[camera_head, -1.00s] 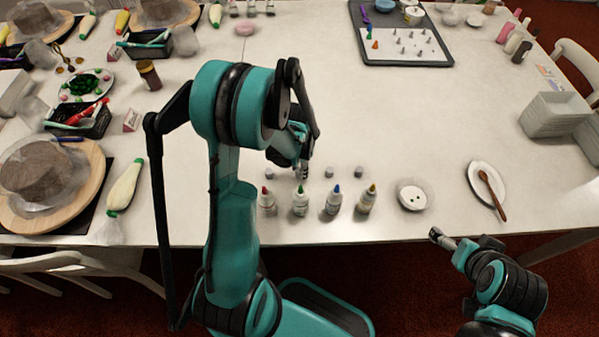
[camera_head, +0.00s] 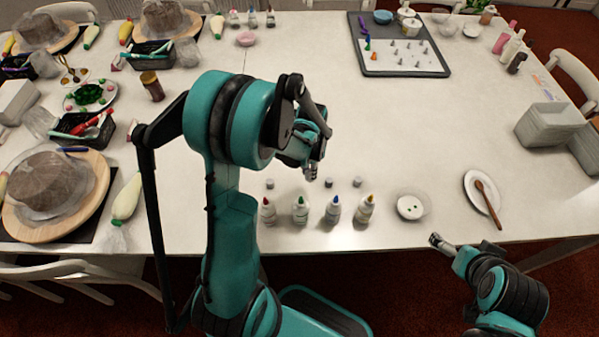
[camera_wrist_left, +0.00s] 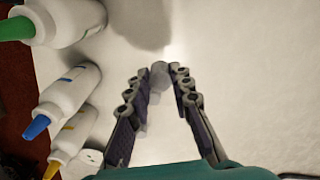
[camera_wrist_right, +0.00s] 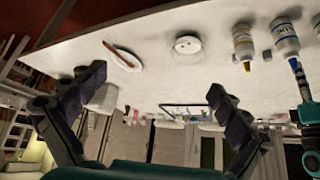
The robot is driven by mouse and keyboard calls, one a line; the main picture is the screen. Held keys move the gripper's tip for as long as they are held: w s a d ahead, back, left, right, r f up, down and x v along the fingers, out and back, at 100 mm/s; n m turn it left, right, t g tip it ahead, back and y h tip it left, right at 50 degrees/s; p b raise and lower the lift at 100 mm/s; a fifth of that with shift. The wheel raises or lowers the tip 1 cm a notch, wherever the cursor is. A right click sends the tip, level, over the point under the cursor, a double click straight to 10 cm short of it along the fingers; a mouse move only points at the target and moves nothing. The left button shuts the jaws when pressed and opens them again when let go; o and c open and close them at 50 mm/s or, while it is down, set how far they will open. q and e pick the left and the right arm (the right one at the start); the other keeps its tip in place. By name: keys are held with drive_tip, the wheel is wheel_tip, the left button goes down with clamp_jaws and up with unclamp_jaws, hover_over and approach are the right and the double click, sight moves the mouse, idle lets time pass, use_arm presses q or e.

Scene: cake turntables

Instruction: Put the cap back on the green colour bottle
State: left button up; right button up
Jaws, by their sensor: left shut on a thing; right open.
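The green colour bottle (camera_head: 300,211) stands upright with its green tip uncovered, second from left in a row on the table. It shows at the top left of the left wrist view (camera_wrist_left: 68,18). My left gripper (camera_head: 312,177) is behind the row, between the green and blue bottles. It is shut on a small pale grey cap (camera_wrist_left: 159,76), partly hidden by the fingers and apart from the bottle. My right gripper (camera_head: 436,239) is open and empty, by the table's front edge; its spread fingers show in the right wrist view (camera_wrist_right: 155,86).
Red (camera_head: 268,211), blue (camera_head: 333,211) and yellow (camera_head: 365,210) bottles stand in the row. Loose caps lie behind the red (camera_head: 270,183), blue (camera_head: 329,183) and yellow (camera_head: 357,183) ones. The middle table is clear.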

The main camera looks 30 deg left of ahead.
use_arm(q)
drive_tip(key=w+d+r+p, duration=0.2)
drive_tip(key=d+r, duration=0.3)
drive_tip(key=d, duration=0.3)
drive_tip(key=shift+w+d, duration=0.15)
drive_tip(key=shift+w, duration=0.05)
use_arm(e)
wheel_tip(320, 180, up, 2)
drive_tip(key=shift+r, duration=0.25)
drive_tip(key=shift+c, duration=0.3)
drive_tip(key=c, duration=0.5)
drive_tip(key=shift+f, duration=0.2)
drive_tip(key=shift+c, duration=1.3)
use_arm(q)
drive_tip(key=s+n, duration=0.1)
drive_tip(key=n, duration=0.2)
drive_tip(key=s+f+n+b, duration=0.1)
drive_tip(key=n, duration=0.1)
drive_tip(key=shift+s+a+n, duration=0.3)
use_arm(e)
drive_tip(key=shift+f, duration=0.35)
